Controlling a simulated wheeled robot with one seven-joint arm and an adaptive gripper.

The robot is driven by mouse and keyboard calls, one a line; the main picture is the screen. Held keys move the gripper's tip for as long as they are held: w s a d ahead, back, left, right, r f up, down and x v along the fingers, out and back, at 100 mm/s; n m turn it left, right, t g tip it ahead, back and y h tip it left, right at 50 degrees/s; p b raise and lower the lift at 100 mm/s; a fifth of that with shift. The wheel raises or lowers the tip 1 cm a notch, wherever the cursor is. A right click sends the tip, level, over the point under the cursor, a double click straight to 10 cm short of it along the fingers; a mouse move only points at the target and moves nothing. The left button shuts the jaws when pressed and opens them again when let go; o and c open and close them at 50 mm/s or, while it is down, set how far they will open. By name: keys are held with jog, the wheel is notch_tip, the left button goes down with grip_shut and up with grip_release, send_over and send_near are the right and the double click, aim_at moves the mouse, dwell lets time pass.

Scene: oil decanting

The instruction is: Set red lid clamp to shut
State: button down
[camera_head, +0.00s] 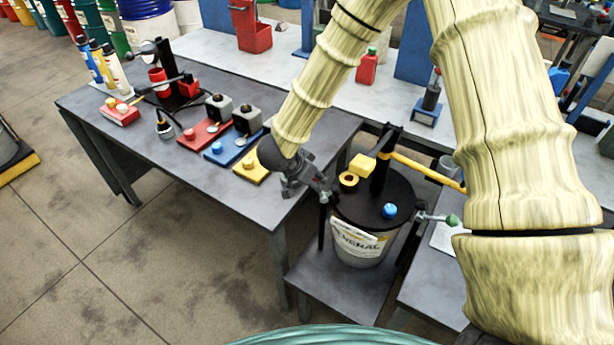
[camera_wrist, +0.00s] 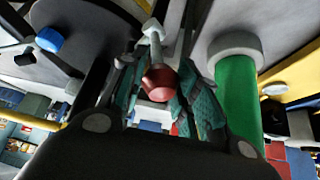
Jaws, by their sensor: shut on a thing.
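The red lid clamp (camera_wrist: 159,84) shows in the wrist view as a grey lever with a dark red knob. My gripper (camera_wrist: 160,68) has a teal-padded finger on each side of the knob and is shut on it. In the head view my gripper (camera_head: 322,187) is at the left edge of the black lid (camera_head: 372,212), and it hides the red knob there. The lid sits on a white bucket (camera_head: 357,247). A second clamp with a green knob (camera_head: 452,220) sticks out on the lid's right side. I cannot tell the red clamp's exact angle.
The grey table (camera_head: 233,188) to the left carries red, blue and yellow blocks. In the wrist view a green cylinder (camera_wrist: 238,100) stands close right of my gripper.

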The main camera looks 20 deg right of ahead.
jog(key=shift+s+d+r+m+y+p, duration=0.1)
jog(key=shift+d+r+m+y+p, duration=0.15)
jog(key=shift+d+y, duration=0.35)
jog(key=shift+s+d+r+m+y+p, duration=0.15)
jog(key=shift+d+y+p, duration=0.15)
jog(key=shift+d+y, duration=0.25)
jog(key=shift+d+t+y, duration=0.3)
jog(key=shift+d+y, duration=0.25)
jog(key=shift+y, duration=0.2)
jog(key=c, duration=1)
grip_release()
jog(key=shift+d+f, duration=0.1)
jog(key=shift+d, duration=0.05)
jog(key=shift+c, duration=0.2)
jog(key=shift+s, duration=0.1)
jog(key=v, duration=1.2)
